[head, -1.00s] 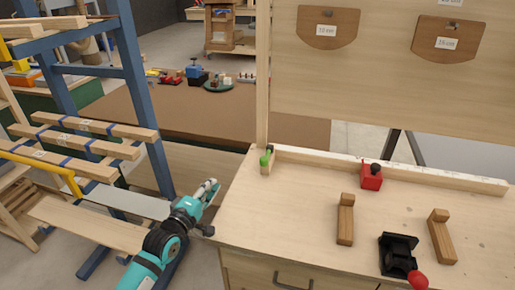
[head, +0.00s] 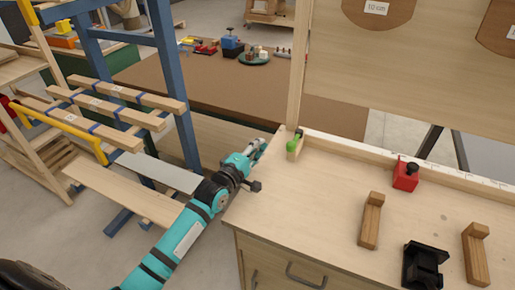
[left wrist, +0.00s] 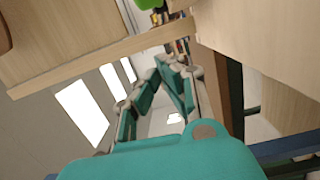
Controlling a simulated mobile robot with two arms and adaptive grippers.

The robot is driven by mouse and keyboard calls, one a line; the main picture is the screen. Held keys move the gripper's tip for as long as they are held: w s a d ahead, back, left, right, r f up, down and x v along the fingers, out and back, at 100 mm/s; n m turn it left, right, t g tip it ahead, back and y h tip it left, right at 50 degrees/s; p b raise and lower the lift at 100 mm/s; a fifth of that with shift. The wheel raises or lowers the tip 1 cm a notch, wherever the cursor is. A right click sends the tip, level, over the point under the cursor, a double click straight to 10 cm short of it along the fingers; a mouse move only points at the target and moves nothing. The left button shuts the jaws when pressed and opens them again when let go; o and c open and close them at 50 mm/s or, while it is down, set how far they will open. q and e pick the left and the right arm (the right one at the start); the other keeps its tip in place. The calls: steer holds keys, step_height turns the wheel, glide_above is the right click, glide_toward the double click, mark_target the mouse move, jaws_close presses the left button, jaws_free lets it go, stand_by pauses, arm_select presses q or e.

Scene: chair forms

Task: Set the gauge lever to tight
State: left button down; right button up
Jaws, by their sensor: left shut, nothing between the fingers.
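A small green lever (head: 293,142) sits on a wooden block at the back left corner of the workbench (head: 320,205). I take it for the gauge lever, but I cannot read any tight mark. A green piece (left wrist: 148,4), probably the same lever, is cut off at the top of the left wrist view. My left gripper (head: 262,145) is just left of the lever, beyond the bench's left edge, apart from it. Its fingers (left wrist: 162,62) come together in the left wrist view and hold nothing. My right gripper is not in view.
On the bench are a red block with a black knob (head: 406,174), two wooden stops (head: 371,222) and a black device (head: 423,265). A wooden post (head: 298,70) rises behind the lever. A blue rack with wooden slats (head: 185,120) stands to the left.

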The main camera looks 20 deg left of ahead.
mark_target(295, 139)
arm_select(q)
steer(key=w, duration=0.3)
steer(key=w+d, duration=0.1)
steer(key=w, duration=0.2)
steer(key=shift+w+d+r, duration=0.1)
steer(key=shift+w+d, duration=0.05)
steer(key=shift+w, duration=0.1)
steer(key=s+d+p, duration=0.2)
steer(key=shift+d, duration=0.4)
steer(key=shift+s+d, duration=0.15)
steer(key=shift+d, duration=0.1)
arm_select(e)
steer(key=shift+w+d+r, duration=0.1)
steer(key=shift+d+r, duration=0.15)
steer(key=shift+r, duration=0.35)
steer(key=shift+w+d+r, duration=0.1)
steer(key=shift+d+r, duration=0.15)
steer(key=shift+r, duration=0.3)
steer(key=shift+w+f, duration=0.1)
